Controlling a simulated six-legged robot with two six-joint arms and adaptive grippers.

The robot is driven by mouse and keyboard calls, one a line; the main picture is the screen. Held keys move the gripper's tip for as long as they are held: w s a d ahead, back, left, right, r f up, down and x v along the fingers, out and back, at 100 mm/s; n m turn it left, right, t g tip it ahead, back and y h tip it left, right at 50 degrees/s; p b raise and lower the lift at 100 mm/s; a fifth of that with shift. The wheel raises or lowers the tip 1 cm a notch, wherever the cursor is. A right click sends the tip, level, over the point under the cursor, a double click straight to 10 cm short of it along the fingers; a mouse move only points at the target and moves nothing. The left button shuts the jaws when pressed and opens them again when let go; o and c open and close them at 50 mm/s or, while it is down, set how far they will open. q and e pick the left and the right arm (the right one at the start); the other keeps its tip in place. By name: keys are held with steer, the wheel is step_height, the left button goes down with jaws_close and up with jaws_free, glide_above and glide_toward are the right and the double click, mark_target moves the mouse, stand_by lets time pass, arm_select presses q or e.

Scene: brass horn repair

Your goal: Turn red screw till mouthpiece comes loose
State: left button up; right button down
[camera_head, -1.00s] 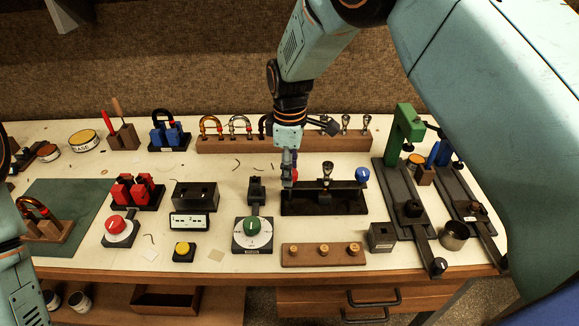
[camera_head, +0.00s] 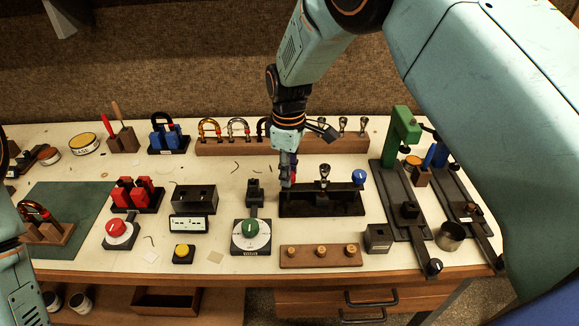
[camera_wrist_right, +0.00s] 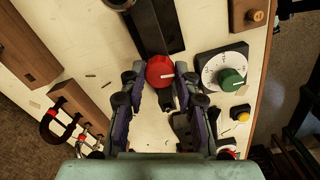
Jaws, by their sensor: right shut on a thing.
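The black puller fixture (camera_head: 318,208) stands mid-bench, with a silver mouthpiece (camera_head: 324,173) upright in it. A blue screw (camera_head: 359,177) is at its right end. The red screw (camera_wrist_right: 160,68) is at the left end; its round red head with a white mark shows between my fingertips in the right wrist view. My right gripper (camera_wrist_right: 161,80) is shut on the red screw, one finger on each side. In the head view my right gripper (camera_head: 288,176) comes down from above and mostly hides the screw. My left arm shows at the left edge, but its gripper is out of view.
In front of the fixture are a green dial (camera_head: 250,229) and a wooden block with brass plugs (camera_head: 320,256). A wooden rack (camera_head: 238,147) stands behind it. A green press (camera_head: 402,135) is to the right. Bare bench lies left of my right gripper.

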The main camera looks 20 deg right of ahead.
steer(key=m+p, duration=0.2)
steer(key=m, duration=0.2)
steer(key=shift+a+m, duration=0.1)
steer(key=shift+m, duration=0.2)
steer(key=m+p, duration=0.1)
steer(key=m, duration=1.4)
steer(key=shift+w+p, duration=0.1)
steer(key=shift+p, duration=0.2)
steer(key=shift+m, duration=0.3)
steer(key=c, duration=1.3)
jaws_free()
steer(key=o, duration=0.3)
